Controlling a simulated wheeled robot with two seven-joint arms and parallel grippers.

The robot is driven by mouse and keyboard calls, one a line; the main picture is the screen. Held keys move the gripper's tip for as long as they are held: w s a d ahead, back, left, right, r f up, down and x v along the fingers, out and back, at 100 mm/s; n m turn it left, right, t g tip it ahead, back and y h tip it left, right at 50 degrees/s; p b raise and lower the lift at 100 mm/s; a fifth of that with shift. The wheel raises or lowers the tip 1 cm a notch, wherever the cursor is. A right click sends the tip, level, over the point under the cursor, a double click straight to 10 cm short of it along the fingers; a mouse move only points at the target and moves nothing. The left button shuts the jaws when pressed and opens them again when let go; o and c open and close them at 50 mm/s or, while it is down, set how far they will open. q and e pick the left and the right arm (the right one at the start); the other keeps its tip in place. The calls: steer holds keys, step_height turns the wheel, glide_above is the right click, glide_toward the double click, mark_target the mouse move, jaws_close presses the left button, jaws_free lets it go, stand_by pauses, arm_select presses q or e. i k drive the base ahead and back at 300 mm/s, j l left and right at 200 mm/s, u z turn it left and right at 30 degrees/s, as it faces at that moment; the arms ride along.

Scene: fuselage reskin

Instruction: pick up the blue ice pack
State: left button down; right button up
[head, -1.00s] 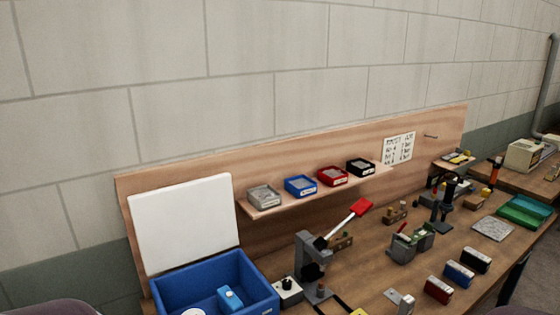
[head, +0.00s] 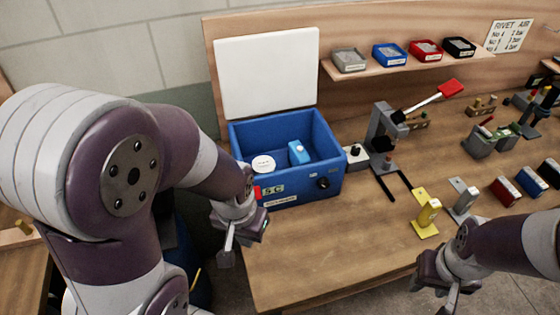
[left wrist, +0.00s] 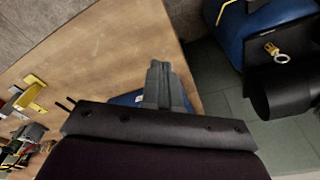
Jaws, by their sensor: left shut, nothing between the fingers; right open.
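The blue ice pack (head: 299,152) lies inside the open blue cooler box (head: 318,186), toward its right side. A round white thing (head: 263,163) lies to its left in the same box. My left gripper (head: 228,257) is in front of the box's left front corner, outside and apart from the ice pack. It is shut and empty; its closed fingers also show in the left wrist view (left wrist: 160,75). My right gripper (head: 435,290) is at the lower right, in front of the table edge, open and empty.
The box's white lid (head: 267,72) stands raised behind it. A lever press (head: 385,135) with a red handle stands right of the box. Yellow (head: 427,212) and grey (head: 463,196) blocks stand near the front edge. The table front before the box is clear.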

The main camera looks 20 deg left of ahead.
mark_target(298, 156)
steer(key=i+l+u, duration=0.1)
steer(key=l, duration=0.2)
steer(key=i+l+u, duration=0.1)
steer(key=l, duration=0.25)
steer(key=i+l+u, duration=0.1)
steer(key=l, duration=0.25)
steer(key=i+l+u, duration=0.1)
steer(key=l, duration=0.25)
steer(key=i+l+u, duration=0.1)
steer(key=i+u, duration=0.2)
steer(key=i, duration=0.6)
